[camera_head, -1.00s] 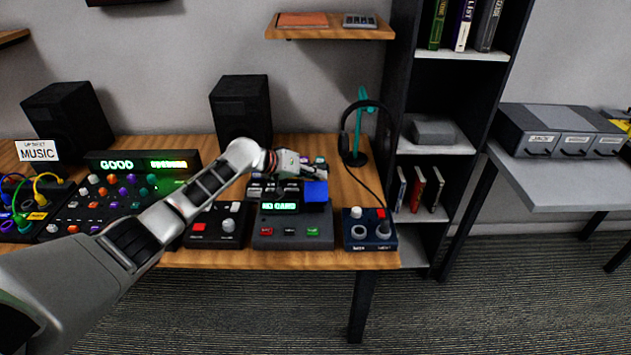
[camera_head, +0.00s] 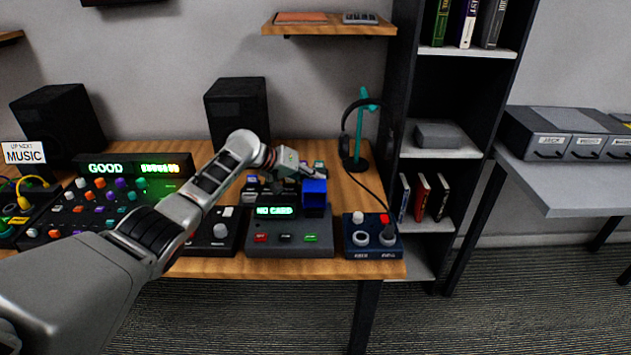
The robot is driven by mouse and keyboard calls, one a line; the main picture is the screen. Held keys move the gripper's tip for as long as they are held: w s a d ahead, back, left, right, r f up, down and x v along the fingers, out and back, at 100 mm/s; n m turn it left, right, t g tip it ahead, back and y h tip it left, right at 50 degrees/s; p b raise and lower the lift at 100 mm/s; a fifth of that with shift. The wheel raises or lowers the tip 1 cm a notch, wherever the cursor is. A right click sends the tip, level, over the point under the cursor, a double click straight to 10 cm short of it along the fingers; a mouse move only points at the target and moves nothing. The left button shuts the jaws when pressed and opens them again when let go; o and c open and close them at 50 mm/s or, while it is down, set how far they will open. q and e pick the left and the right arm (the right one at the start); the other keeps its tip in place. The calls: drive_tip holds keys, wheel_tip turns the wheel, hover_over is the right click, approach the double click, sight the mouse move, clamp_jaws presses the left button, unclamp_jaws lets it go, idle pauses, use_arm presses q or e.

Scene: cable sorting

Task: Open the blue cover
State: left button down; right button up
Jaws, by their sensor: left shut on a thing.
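The blue cover (camera_head: 315,190) is on the right part of a grey device (camera_head: 288,241) with a lit green display on the wooden table. The cover looks raised, with a darker blue part under its upper edge. My left gripper (camera_head: 309,172) reaches in from behind the device and is shut at the cover's top edge. The fingertips are small and partly hidden, so the exact grip is hard to see. My right gripper is not in view.
A navy box (camera_head: 372,236) with knobs stands right of the device. A headphone stand (camera_head: 358,150) is behind it. A mixing panel (camera_head: 105,207) and black speakers are to the left. A dark shelf (camera_head: 450,151) stands right of the table.

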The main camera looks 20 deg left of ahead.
use_arm(q)
drive_tip(key=shift+s+a+f, duration=0.1)
drive_tip(key=shift+a+f, duration=0.05)
drive_tip(key=shift+f, duration=0.4)
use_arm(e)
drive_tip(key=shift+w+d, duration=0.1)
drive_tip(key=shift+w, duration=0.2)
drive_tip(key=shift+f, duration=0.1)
use_arm(q)
drive_tip(key=c, duration=2.4)
unclamp_jaws()
drive_tip(key=o, duration=0.4)
drive_tip(key=shift+f, duration=0.15)
drive_tip(key=shift+c, duration=0.2)
drive_tip(key=shift+s+a+r, duration=0.1)
drive_tip(key=shift+a+r, duration=0.1)
drive_tip(key=shift+r, duration=0.35)
drive_tip(key=v, duration=1.1)
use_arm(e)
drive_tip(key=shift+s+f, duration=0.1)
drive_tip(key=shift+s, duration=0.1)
